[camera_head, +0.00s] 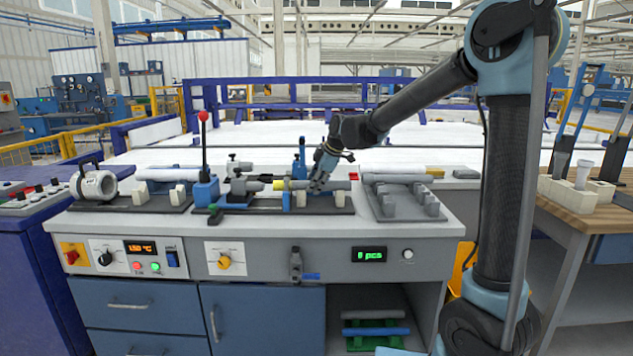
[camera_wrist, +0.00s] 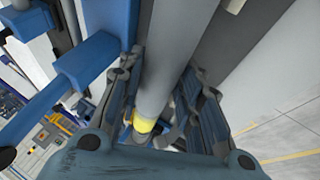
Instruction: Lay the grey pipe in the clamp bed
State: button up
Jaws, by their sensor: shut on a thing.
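The grey pipe (camera_wrist: 172,60) runs lengthwise between the fingers of my gripper (camera_wrist: 160,110) in the wrist view, with a yellow band (camera_wrist: 143,125) around it. My gripper (camera_head: 319,186) is shut on the pipe. In the head view the pipe (camera_head: 340,185) lies level, left to right, over the clamp bed (camera_head: 265,207), its yellow part to the left of my gripper. The bed has a dark base, blue clamp parts and pale supports (camera_head: 340,199). My fingers hide the middle of the pipe, and I cannot tell whether it touches the supports.
A red-knobbed lever (camera_head: 203,150) stands upright at the bed's left. Another fixture (camera_head: 135,202) is on the left. In the wrist view, blue clamp parts (camera_wrist: 90,60) are close beside my gripper.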

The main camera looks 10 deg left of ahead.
jog(key=o, duration=1.2)
jog(key=v, duration=1.2)
jog(key=s+d+f+m+h, duration=0.1)
jog(key=s+d+m, duration=0.1)
jog(key=d, duration=0.4)
jog(key=s+d+f+m, duration=0.2)
jog(key=d+m, duration=0.1)
jog(key=d, duration=0.4)
jog(key=s+d+f+m+h, duration=0.1)
jog(key=s+d+f+m, duration=0.4)
jog(key=s+d+f, duration=0.2)
jog(key=s+d+f+m+h, duration=0.2)
jog(key=s+d+f+m, duration=0.4)
jog(key=s+d, duration=0.3)
jog(key=s+d+f+m+h, duration=0.1)
jog(key=s+d+f+m, duration=0.4)
jog(key=d, duration=0.6)
jog(key=shift+s+d+f+g, duration=0.1)
jog(key=shift+s+f+g, duration=0.1)
jog(key=shift+s+f, duration=0.55)
jog(key=shift+s+d+f+g, duration=0.1)
jog(key=shift+s+f+g, duration=0.1)
jog(key=shift+s+f, duration=0.55)
